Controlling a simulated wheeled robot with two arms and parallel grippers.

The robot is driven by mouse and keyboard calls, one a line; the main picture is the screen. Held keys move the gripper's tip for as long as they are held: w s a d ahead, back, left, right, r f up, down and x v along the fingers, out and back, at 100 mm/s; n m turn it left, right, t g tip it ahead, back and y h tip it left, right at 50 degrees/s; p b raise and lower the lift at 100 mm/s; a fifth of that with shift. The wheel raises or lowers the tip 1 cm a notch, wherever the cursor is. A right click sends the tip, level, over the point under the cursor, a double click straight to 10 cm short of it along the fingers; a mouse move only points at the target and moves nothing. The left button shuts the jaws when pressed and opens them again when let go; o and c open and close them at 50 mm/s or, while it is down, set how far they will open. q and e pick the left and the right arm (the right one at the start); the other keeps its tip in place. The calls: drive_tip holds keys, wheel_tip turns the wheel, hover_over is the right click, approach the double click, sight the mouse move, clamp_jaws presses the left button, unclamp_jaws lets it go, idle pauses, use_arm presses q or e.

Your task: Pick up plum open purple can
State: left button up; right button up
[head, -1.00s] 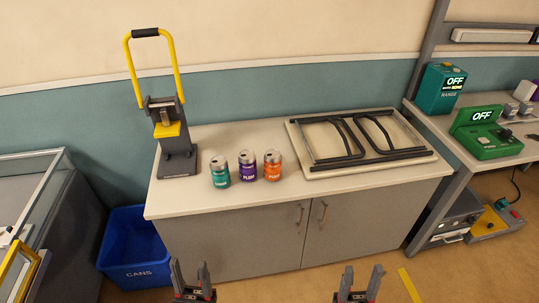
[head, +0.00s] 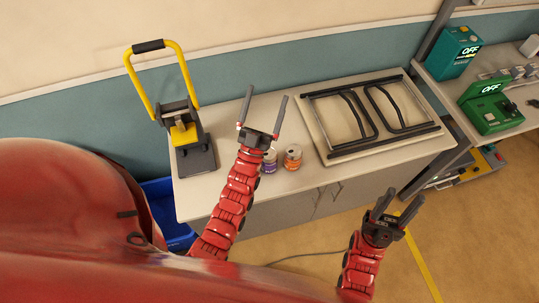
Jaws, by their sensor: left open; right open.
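The purple can (head: 269,166) stands upright on the grey cabinet's light top (head: 330,178), just right of my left wrist, which hides part of its left side. My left gripper (head: 264,96) is open and empty above the counter, its fingers pointing to the back, past the can in the picture. The orange can (head: 293,160) stands close to the right of the purple one. The teal can cannot be seen now; my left arm covers that spot. My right gripper (head: 404,195) is open and empty, in front of the cabinet over the floor.
A can crusher with a yellow handle (head: 188,78) stands at the counter's left end. A board with a black metal frame (head: 370,115) lies on the right. The blue bin (head: 158,187) is partly hidden. A bench with a green device (head: 490,105) is at right.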

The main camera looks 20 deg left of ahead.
use_arm(q)
drive_tip(key=w+f+m+g, duration=0.1)
drive_tip(key=w+f+g, duration=0.7)
drive_tip(key=w, duration=0.5)
drive_tip(key=m+g+y, duration=0.2)
drive_tip(key=g, duration=1.6)
hover_over(269, 152)
drive_tip(key=f, duration=1.3)
drive_tip(key=shift+w+d, duration=0.2)
drive_tip(key=shift+w, duration=0.1)
drive_tip(key=shift+s+a+f+g, duration=0.1)
drive_tip(key=shift+s+f+g, duration=0.1)
drive_tip(key=shift+s+g, duration=0.2)
wheel_tip(269, 152, down, 10)
drive_tip(key=b, duration=0.7)
drive_tip(key=shift+f, duration=0.1)
drive_tip(key=shift+f+p, duration=0.2)
drive_tip(key=shift+p, duration=0.5)
drive_tip(key=shift+f, duration=0.45)
drive_tip(key=shift+s+f+p, duration=0.1)
drive_tip(key=shift+f+p, duration=0.3)
drive_tip(key=shift+p, duration=0.25)
wheel_tip(269, 152, down, 3)
drive_tip(key=shift+a+p, duration=0.1)
drive_tip(key=shift+p, duration=0.75)
drive_tip(key=shift+f, duration=0.8)
